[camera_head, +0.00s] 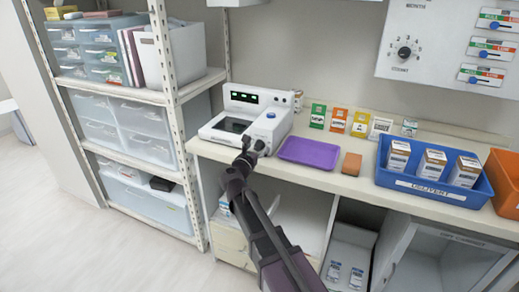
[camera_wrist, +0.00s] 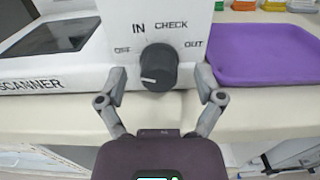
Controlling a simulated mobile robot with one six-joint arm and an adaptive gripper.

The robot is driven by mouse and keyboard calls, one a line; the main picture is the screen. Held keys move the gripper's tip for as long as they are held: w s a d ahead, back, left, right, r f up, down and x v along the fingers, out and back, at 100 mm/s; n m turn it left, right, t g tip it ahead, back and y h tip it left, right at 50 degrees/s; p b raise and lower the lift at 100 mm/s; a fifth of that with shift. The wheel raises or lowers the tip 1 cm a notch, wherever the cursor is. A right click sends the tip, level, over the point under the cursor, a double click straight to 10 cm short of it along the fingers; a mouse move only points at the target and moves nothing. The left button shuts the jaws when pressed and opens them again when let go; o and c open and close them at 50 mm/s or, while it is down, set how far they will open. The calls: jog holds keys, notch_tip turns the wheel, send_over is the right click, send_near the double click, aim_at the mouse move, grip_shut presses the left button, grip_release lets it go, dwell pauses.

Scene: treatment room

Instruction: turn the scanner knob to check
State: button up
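The white scanner (camera_head: 228,122) stands on the counter with a dark glass panel and green-lit displays. In the wrist view its front (camera_wrist: 75,78) reads SCANNER. Its black round knob (camera_wrist: 157,62) is on the front face, among the labels OFF, IN, CHECK and OUT. A short white mark shows on the knob's lower left, pointing left and not at CHECK. My gripper (camera_wrist: 161,80) is open, with one finger on each side of the knob and gaps to it. In the head view my gripper (camera_head: 246,157) is at the scanner's front and partly hides the knob.
A purple tray (camera_head: 309,153) lies right of the scanner, with an orange-brown block (camera_head: 352,164) beside it. A blue bin (camera_head: 437,188) of boxes stands further right. Small coloured packets (camera_head: 338,119) line the back. A shelf rack (camera_head: 168,97) stands left.

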jog(key=c, duration=1.1)
jog(key=shift+d, duration=0.25)
jog(key=shift+a, duration=0.1)
